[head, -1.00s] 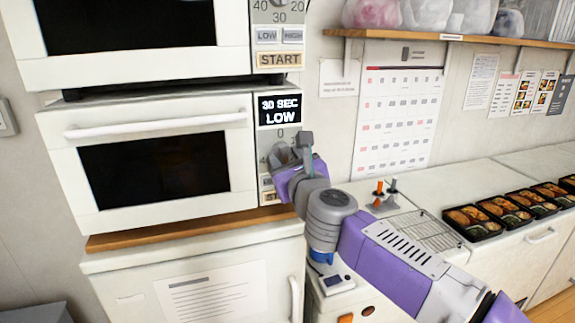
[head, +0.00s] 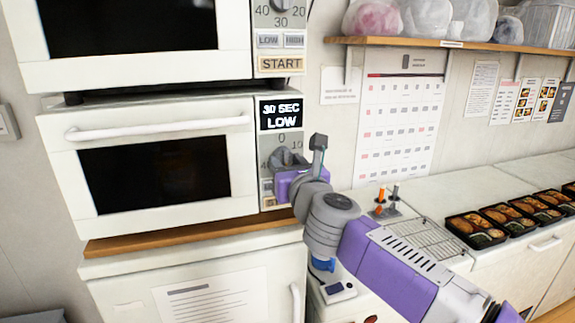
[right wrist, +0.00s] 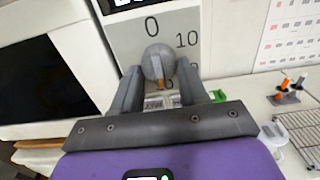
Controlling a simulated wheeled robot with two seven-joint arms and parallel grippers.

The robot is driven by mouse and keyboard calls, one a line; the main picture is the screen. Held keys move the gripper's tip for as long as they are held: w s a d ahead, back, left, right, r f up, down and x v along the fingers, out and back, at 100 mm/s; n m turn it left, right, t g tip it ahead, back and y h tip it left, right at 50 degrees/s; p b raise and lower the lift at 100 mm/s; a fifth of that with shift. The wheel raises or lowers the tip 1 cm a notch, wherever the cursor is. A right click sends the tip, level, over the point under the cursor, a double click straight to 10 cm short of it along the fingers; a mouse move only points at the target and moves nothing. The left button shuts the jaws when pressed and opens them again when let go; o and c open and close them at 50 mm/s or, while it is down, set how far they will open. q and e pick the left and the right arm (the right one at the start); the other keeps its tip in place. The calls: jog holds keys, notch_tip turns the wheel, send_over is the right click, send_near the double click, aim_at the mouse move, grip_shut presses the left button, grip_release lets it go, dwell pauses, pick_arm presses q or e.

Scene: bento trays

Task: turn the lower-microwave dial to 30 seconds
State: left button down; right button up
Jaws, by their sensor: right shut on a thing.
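The lower microwave (head: 150,108) stands on a wooden board, and its display (head: 281,115) reads "30 SEC LOW". Its grey round dial (right wrist: 158,60) sits on a panel below the display, with "0" above it and "10" to its upper right in the right wrist view. An orange mark on the dial points down, where the number is partly hidden. My right gripper (right wrist: 160,88) is shut on the dial, with one finger on each side; in the head view the gripper (head: 288,160) hides much of the dial. My left gripper is not in view.
The upper microwave (head: 130,72) stands directly above, with its own dial and a START button (head: 280,63). To the right are a wire rack (head: 428,237), a stand with orange-handled tools (head: 383,205) and several bento trays (head: 475,230) on the counter.

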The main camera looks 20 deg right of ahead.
jog(key=o, duration=1)
jog(key=shift+s, duration=0.15)
jog(key=s, duration=0.7)
jog(key=shift+s, duration=0.2)
jog(key=shift+d, duration=0.15)
